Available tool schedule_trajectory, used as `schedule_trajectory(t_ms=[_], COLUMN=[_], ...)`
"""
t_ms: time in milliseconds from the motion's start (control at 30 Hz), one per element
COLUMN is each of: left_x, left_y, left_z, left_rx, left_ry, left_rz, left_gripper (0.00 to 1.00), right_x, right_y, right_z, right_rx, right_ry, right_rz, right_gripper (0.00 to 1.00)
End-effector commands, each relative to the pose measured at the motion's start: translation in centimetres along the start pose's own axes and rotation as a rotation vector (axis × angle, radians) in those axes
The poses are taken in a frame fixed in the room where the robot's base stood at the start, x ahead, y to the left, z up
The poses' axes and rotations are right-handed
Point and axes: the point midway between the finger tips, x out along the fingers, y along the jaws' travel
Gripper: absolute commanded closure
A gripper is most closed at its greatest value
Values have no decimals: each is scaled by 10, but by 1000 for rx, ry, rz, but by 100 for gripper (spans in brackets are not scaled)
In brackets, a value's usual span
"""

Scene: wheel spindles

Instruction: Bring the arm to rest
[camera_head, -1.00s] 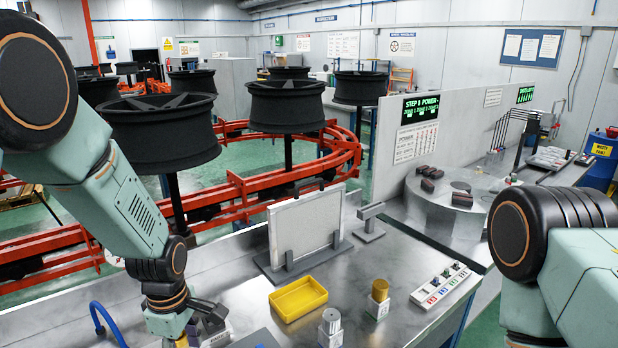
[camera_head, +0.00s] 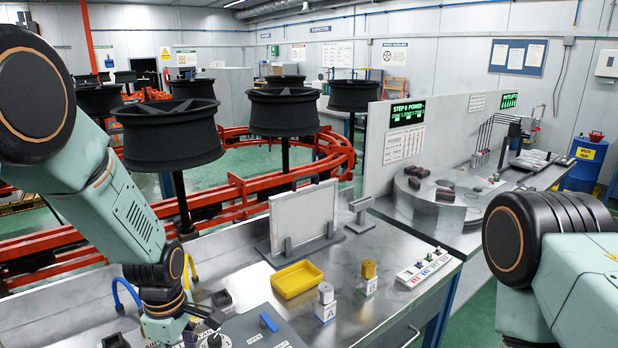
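My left arm comes in from the left and reaches down to the bench.
The metal bench (camera_head: 395,300) carries a yellow tray (camera_head: 297,279), a block marked A (camera_head: 325,302), a gold-topped block (camera_head: 369,278), a button box (camera_head: 424,268) and an upright panel (camera_head: 303,219). Behind are black wheels (camera_head: 170,135) on a red conveyor (camera_head: 340,160). A round table (camera_head: 438,205) stands right.

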Motion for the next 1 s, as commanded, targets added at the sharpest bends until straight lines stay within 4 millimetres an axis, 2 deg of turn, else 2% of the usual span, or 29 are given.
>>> schedule_trajectory(t_ms=[33, 267, 467, 567, 700, 833, 1000], left_x=[0, 48, 87, 109, 133, 142, 141], left_y=[1, -36, -82, -117, -180, -232, -287], left_z=[0, 6, 14, 19, 29, 35, 42], left_rx=[0, 212, 432, 580, 845, 1067, 1316], left_ry=[0, -9, -17, -20, -26, -24, -20], left_rz=[0, -5, -5, -6, -6, -4, -4], left_gripper=[46, 46, 46, 46, 46, 46, 46], right_x=[0, 0, 0, 0, 0, 0, 0], right_y=[0, 0, 0, 0, 0, 0, 0], right_z=[0, 0, 0, 0, 0, 0, 0], right_rx=[0, 0, 0, 0, 0, 0, 0], right_ry=[0, 0, 0, 0, 0, 0, 0], right_rz=[0, 0, 0, 0, 0, 0, 0], right_gripper=[60, 60, 60, 60, 60, 60, 60])
